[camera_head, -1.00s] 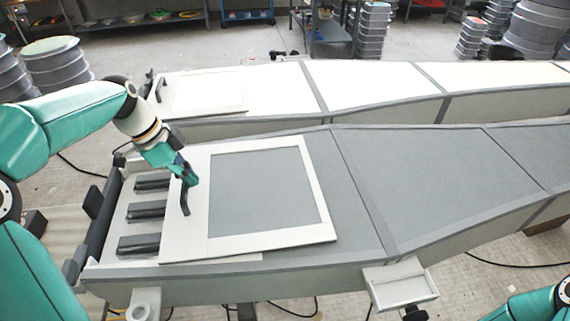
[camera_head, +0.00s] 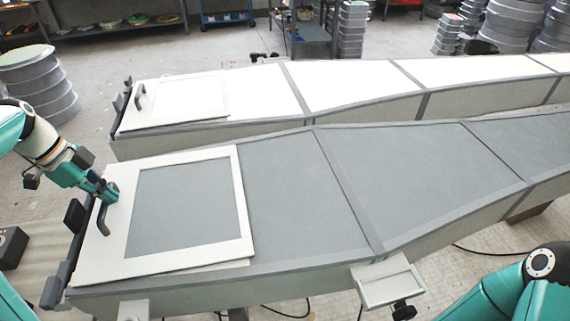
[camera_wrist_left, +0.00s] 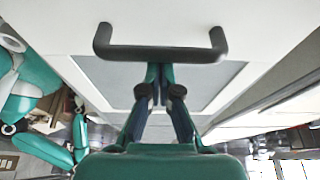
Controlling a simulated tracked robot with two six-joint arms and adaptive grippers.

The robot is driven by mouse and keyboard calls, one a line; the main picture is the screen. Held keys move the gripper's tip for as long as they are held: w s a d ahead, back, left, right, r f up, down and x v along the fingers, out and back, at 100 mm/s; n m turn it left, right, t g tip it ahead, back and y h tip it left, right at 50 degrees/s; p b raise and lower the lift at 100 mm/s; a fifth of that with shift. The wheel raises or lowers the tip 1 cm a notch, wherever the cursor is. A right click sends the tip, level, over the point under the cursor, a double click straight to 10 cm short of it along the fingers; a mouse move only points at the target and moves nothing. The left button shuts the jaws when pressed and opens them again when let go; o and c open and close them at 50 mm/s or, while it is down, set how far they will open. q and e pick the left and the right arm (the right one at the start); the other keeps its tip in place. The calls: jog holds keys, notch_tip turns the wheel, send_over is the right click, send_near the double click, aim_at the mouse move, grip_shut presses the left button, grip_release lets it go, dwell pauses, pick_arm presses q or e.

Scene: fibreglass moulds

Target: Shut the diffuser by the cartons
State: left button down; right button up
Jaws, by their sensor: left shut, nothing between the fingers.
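A pale flat panel (camera_head: 192,258) with a grey centre lies over the left end of the near grey mould (camera_head: 295,185); I take it for the diffuser. No vent slots show beside it. Its dark bar handle (camera_head: 104,219) is near its left edge and also shows in the left wrist view (camera_wrist_left: 160,54). My left gripper (camera_head: 110,192) is at this handle. In the left wrist view its fingers (camera_wrist_left: 160,72) are together and empty, with their tips right by the bar; I cannot tell whether they touch it. My right arm shows at lower right, its gripper out of frame.
A far white mould (camera_head: 345,85) carries a similar panel (camera_head: 222,112) with a dark handle (camera_head: 140,97). Dark blocks stand along the near mould's left end. A clamp-like bracket (camera_head: 388,284) sticks out in front. Stacked round drums (camera_head: 38,82) stand behind. I see no clear cartons.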

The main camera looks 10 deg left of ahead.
aim_at(134, 209)
pick_arm(q)
jog(key=shift+a, duration=0.2)
jog(key=shift+w+d, duration=0.15)
jog(key=shift+d, duration=0.35)
jog(key=d, duration=0.1)
jog(key=w, duration=0.1)
jog(key=d, duration=0.1)
jog(key=shift+w+d+r+b, duration=0.2)
jog(key=shift+d+r+b, duration=0.1)
jog(key=shift+d, duration=0.05)
jog(key=p+v, duration=0.1)
jog(key=v, duration=0.9)
